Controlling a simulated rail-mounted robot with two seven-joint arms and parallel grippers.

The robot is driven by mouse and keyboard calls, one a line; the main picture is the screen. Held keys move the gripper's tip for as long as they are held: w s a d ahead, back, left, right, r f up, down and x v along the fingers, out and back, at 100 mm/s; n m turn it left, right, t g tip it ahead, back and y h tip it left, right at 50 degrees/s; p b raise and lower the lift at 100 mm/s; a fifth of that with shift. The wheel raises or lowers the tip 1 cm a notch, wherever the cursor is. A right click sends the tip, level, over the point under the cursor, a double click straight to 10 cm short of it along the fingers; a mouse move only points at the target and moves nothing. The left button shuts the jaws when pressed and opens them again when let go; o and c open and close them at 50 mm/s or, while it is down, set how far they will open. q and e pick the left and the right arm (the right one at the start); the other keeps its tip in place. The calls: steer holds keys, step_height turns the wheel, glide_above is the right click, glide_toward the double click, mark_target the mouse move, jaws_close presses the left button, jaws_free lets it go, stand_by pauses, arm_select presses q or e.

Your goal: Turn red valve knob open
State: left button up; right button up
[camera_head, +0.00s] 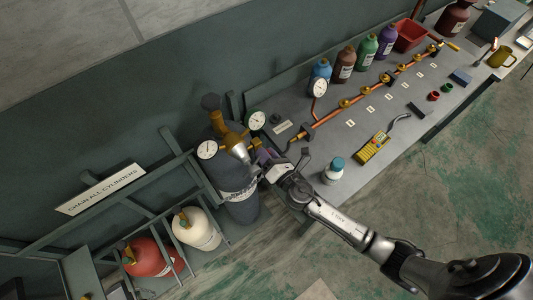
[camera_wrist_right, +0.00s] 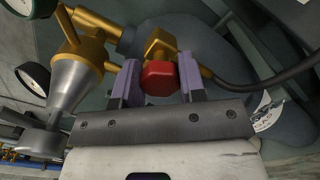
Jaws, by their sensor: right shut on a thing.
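The red valve knob (camera_wrist_right: 159,78) sits between the two purple-padded fingers of my right gripper (camera_wrist_right: 160,82) in the right wrist view. The gripper is shut on it. The knob is on a brass valve body (camera_wrist_right: 160,46) joined to brass fittings. In the head view my right gripper (camera_head: 262,162) reaches the brass regulator (camera_head: 228,131) on top of the dark grey cylinder (camera_head: 238,188), and the knob is hidden there. My left gripper is not in view.
Round gauges (camera_head: 207,150) sit close beside the gripper. A dark hose (camera_wrist_right: 265,78) runs right from the valve. Red (camera_head: 150,257) and cream (camera_head: 196,229) cylinders stand lower left.

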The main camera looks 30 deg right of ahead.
steer(key=o, duration=0.9)
steer(key=s+b, duration=0.1)
steer(key=s, duration=0.3)
steer(key=s+d+b, duration=0.1)
steer(key=s, duration=0.8)
steer(key=shift+s+d+b, duration=0.15)
steer(key=shift+s+b, duration=0.25)
